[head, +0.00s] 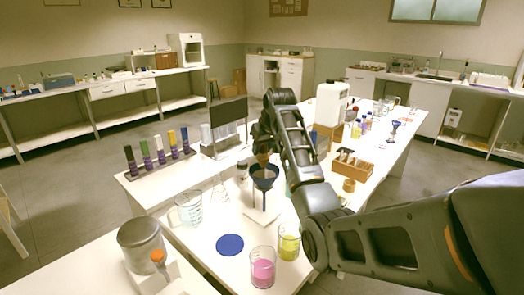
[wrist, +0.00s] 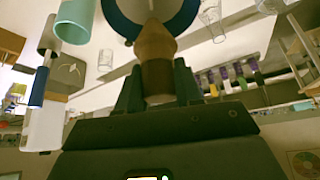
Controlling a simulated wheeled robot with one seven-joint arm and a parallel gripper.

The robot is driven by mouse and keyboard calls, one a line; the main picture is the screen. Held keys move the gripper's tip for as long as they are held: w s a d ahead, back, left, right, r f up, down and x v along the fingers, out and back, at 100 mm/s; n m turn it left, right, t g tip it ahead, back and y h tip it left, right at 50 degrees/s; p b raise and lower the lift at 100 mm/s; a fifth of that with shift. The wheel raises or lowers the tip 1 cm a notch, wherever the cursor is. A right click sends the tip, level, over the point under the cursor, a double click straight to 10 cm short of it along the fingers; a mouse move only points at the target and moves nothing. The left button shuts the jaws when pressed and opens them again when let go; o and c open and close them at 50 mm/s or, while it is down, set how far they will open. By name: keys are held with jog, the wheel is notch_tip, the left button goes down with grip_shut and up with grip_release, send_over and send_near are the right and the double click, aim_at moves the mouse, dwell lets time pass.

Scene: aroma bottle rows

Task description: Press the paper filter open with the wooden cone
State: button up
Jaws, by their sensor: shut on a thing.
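My gripper (head: 262,147) is shut on the wooden cone (wrist: 154,46), a brown turned piece held between both fingers (wrist: 157,80). In the head view the cone (head: 263,159) hangs just above or at the mouth of a blue funnel (head: 264,178) on a stand. In the wrist view the cone's narrow end overlaps the funnel's blue rim (wrist: 186,22). A pale area inside that rim (wrist: 135,8) looks like the paper filter. The cone hides part of it, and I cannot tell whether they touch.
A glass beaker (head: 189,209), a blue disc (head: 230,244), and beakers of pink (head: 262,268) and yellow-green liquid (head: 289,242) stand near the funnel. A wooden rack (head: 350,168) is to the right.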

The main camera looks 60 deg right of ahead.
jog(key=shift+r, duration=3.6)
